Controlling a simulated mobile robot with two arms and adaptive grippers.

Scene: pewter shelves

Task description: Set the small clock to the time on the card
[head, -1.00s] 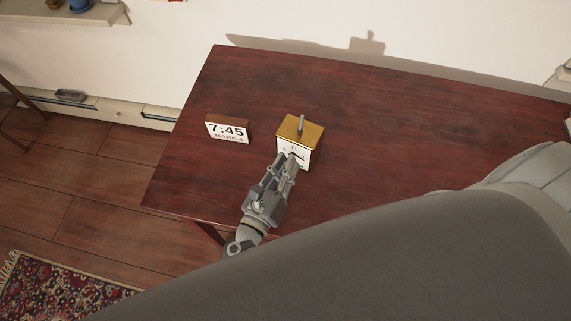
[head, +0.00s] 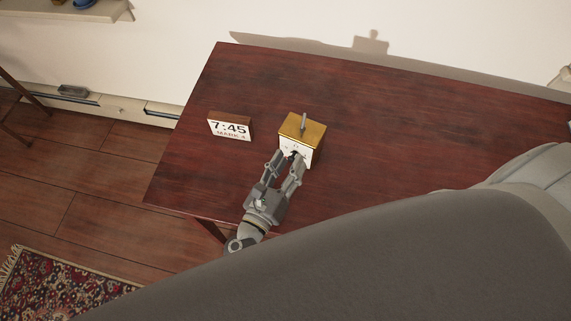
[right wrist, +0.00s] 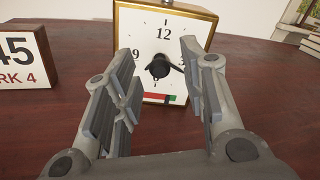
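The small clock (head: 303,130) has a gold case with a handle on top and stands on the dark red table. In the right wrist view its white face (right wrist: 148,38) shows a black central knob (right wrist: 159,66). One dark hand points right, slightly below the 3; I cannot make out another hand. The card (head: 230,126) stands left of the clock and reads 7:45, MARK 4. My right gripper (head: 286,156) is open in front of the face, its fingers apart on either side of the knob, with gaps visible. My left gripper is not in view.
A patterned rug (head: 65,285) lies on the floor at lower left.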

